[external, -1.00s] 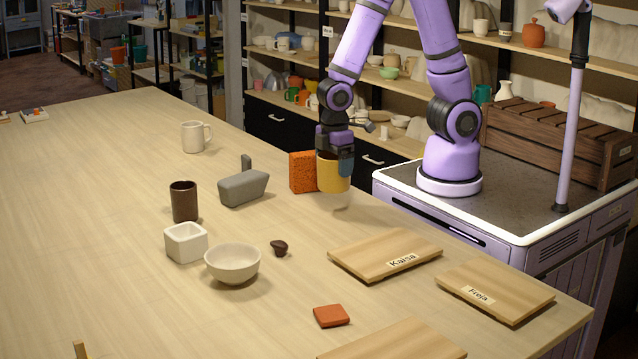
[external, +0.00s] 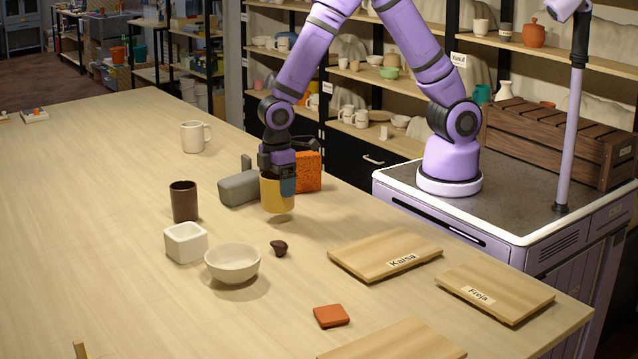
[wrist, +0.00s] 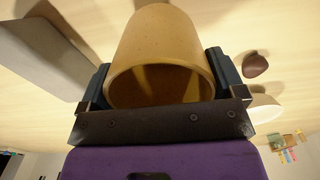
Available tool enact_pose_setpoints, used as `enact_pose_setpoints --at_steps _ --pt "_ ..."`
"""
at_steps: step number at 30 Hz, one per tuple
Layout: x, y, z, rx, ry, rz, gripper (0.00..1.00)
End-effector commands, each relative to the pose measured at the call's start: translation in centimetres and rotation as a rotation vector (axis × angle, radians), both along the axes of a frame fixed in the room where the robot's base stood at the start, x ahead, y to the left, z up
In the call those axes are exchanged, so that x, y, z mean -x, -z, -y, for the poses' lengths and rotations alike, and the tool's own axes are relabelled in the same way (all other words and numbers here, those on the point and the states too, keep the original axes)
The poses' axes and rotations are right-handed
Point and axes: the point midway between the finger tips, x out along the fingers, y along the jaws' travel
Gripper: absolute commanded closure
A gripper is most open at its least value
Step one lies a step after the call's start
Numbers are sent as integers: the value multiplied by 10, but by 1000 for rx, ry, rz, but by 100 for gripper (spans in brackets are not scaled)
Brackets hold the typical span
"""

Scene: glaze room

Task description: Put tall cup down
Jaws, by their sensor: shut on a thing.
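The tall cup (external: 272,197), mustard yellow, is in my gripper (external: 279,180), which is shut on it. It is upright, and a shadow on the table below its base shows a small gap. In the wrist view the cup (wrist: 160,45) sits between the two dark fingers of my gripper (wrist: 160,82), its open mouth towards the camera. The inside looks empty. The wooden table (external: 90,240) lies beneath.
A grey block-like object (external: 236,188) stands close left of the cup, and an orange sponge-like block (external: 309,172) close behind right. A dark lump (external: 279,248), white bowl (external: 232,264), square white pot (external: 186,242) and brown cup (external: 184,201) are nearby. Boards (external: 385,252) lie front right.

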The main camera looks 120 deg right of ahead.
Motion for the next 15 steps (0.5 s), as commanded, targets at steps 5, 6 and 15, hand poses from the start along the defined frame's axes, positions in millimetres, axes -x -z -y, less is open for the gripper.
enact_pose_setpoints --at_steps 5,6,15 --pt "-10 1 3 0 0 1 44" --pt "-14 2 4 0 0 1 44" --pt "-12 37 3 0 0 0 44"
